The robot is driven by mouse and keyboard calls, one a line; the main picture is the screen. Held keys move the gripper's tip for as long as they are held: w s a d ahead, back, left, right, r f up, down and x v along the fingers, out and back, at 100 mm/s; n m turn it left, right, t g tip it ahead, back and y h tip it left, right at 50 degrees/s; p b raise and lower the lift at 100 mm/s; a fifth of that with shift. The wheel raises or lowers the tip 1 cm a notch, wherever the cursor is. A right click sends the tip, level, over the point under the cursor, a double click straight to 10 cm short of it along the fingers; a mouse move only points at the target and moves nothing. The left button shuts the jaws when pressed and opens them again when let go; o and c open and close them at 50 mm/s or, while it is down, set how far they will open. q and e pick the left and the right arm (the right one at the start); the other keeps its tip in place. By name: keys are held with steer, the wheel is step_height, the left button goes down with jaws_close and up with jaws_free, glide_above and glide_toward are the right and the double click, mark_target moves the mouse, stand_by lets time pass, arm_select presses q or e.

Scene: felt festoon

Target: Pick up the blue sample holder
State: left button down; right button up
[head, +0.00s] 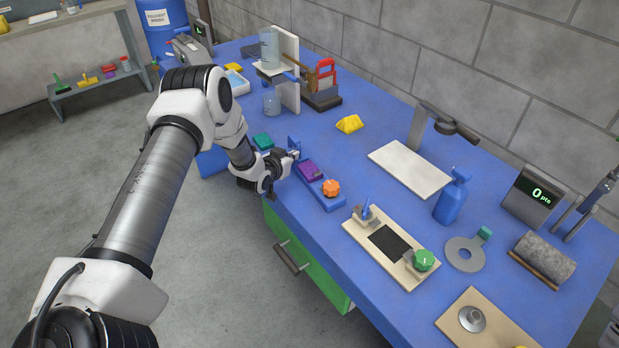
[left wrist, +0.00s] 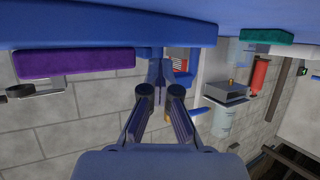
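The blue sample holder (head: 294,142) appears as a small upright blue piece on the blue table, at the tip of my left gripper (head: 291,156). The gripper hides part of it. In the left wrist view, which is upside down, a blue-grey upright piece (left wrist: 159,74) lies just beyond and in line with the fingertips of my left gripper (left wrist: 161,91). The fingers are apart with a gap between them. I cannot tell whether they touch the piece. My right gripper is not in view.
A purple block (head: 311,170) on a blue base with an orange knob (head: 331,188) stands close right of the gripper. A green block (head: 262,141) is just left.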

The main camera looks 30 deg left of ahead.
arm_select(q)
steer(key=c, duration=1.6)
jaws_free()
steer(key=shift+w, duration=0.1)
steer(key=shift+c, duration=0.2)
steer(key=o, duration=0.9)
steer(key=shift+s+r, duration=0.15)
steer(key=shift+s, duration=0.05)
